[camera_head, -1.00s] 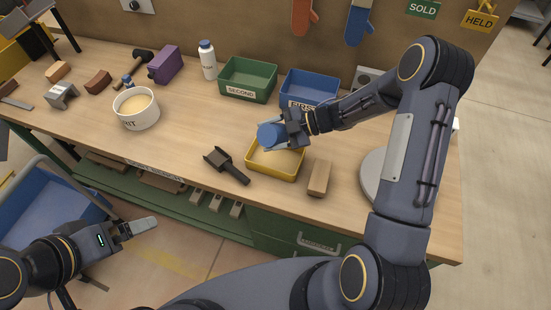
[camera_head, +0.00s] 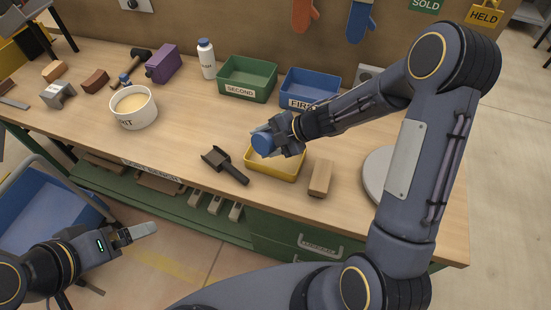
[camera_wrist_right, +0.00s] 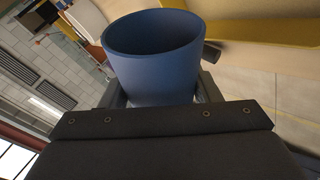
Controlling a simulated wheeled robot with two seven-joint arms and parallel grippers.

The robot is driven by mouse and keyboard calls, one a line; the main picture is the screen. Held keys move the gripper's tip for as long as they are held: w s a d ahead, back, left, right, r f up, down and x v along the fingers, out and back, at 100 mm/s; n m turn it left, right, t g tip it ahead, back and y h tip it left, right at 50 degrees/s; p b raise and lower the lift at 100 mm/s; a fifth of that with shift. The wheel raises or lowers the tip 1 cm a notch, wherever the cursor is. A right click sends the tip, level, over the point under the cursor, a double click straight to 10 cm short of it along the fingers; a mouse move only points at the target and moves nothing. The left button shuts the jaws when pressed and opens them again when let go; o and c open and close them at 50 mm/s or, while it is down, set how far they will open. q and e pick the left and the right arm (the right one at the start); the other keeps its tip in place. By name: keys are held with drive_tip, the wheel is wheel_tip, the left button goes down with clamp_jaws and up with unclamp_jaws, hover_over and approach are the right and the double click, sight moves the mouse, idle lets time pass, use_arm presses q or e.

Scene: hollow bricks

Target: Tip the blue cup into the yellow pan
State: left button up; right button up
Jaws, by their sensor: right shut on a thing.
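The blue cup (camera_head: 263,143) is held by my right gripper (camera_head: 277,136) above the left part of the yellow pan (camera_head: 272,170). In the right wrist view the cup (camera_wrist_right: 155,70) stands between the fingers, its mouth away from the palm. Its inside is dark, and I see no contents there. The cup looks tilted over in the head view. I cannot tell whether anything lies in the pan, as cup and gripper hide much of it. A yellow surface, likely the pan (camera_wrist_right: 265,30), shows beyond the cup. My left gripper (camera_head: 138,233) hangs in front of the bench, empty.
A dark scoop (camera_head: 226,165) lies left of the pan, and a wooden block (camera_head: 320,178) right of it. Green (camera_head: 247,80) and blue (camera_head: 310,91) bins stand behind. A white tub (camera_head: 134,108) is farther left. A grey round plate (camera_head: 380,176) is partly behind my right arm.

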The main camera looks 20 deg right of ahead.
sight(264, 153)
drive_tip(key=shift+s+a+f+n+h+b, duration=0.2)
drive_tip(key=shift+f+n+h+b, duration=0.3)
drive_tip(key=shift+b, duration=0.6)
drive_tip(key=t+h+b, duration=0.1)
drive_tip(key=b, duration=0.1)
drive_tip(key=f+n+h+b, duration=0.1)
drive_tip(key=b, duration=0.1)
drive_tip(key=shift+s+a+f+t, duration=0.2)
drive_tip(key=shift+a+f+t, duration=0.1)
drive_tip(key=shift+a+t, duration=0.1)
drive_tip(key=shift+r+h+b, duration=0.1)
drive_tip(key=shift+h+b, duration=0.2)
drive_tip(key=shift+b, duration=0.05)
drive_tip(key=shift+a+f+n+t+h+b, duration=0.1)
drive_tip(key=shift+f+n+t+h+b, duration=0.25)
drive_tip(key=shift+b, duration=0.55)
drive_tip(key=h+b, duration=0.1)
drive_tip(key=b, duration=0.1)
drive_tip(key=n+t+h+b, duration=0.1)
drive_tip(key=b, duration=0.1)
drive_tip(key=shift+s+a+f+t, duration=0.1)
drive_tip(key=shift+f+t, duration=0.05)
drive_tip(key=shift+t, duration=0.1)
drive_tip(key=shift+n+b, duration=0.25)
drive_tip(key=shift+b, duration=0.15)
drive_tip(key=shift+h, duration=0.25)
